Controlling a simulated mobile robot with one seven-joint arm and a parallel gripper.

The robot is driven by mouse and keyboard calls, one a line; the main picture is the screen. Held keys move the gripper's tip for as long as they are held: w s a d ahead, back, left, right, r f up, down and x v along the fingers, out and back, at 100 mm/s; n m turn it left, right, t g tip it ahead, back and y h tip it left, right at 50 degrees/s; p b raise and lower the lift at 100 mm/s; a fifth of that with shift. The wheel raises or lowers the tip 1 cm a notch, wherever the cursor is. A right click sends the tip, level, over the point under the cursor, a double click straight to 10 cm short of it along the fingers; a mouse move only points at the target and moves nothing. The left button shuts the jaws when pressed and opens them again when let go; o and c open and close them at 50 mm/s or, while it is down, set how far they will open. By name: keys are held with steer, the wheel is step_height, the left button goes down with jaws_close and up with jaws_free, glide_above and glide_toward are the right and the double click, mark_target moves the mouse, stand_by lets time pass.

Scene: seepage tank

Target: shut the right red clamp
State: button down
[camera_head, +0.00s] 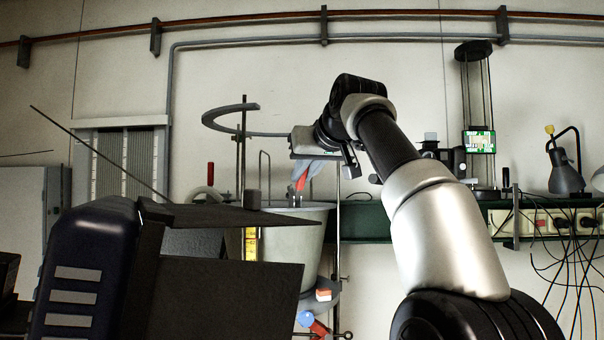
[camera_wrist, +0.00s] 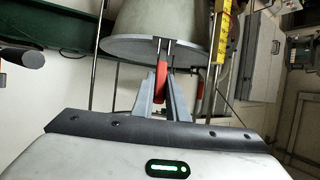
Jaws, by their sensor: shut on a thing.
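The right red clamp's handle (camera_head: 302,179) shows at the rim of the grey tank (camera_head: 310,222) in the head view, leaning a little from upright. My gripper (camera_head: 308,171) reaches down to it from above. In the wrist view, the red handle (camera_wrist: 162,80) sits between the two grey fingers of my gripper (camera_wrist: 161,86), which are shut on it. The clamp's base is partly hidden. The left red clamp's handle (camera_head: 210,174) stands upright at left in the head view. Part of it shows beside a finger in the wrist view (camera_wrist: 200,92).
A yellow scale (camera_head: 251,243) and metal rods stand by the tank. A grey curved ring (camera_head: 232,109) is above it to the left. Dark flat panels (camera_head: 230,217) fill the near left. A lamp (camera_head: 565,172) and cables are at right.

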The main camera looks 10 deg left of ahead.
steer(key=c, duration=1.7)
jaws_free()
steer(key=shift+s, duration=0.1)
steer(key=shift+c, duration=0.2)
steer(key=b+v, duration=0.2)
steer(key=v, duration=1.5)
steer(key=shift+d, duration=0.2)
steer(key=shift+s, duration=0.1)
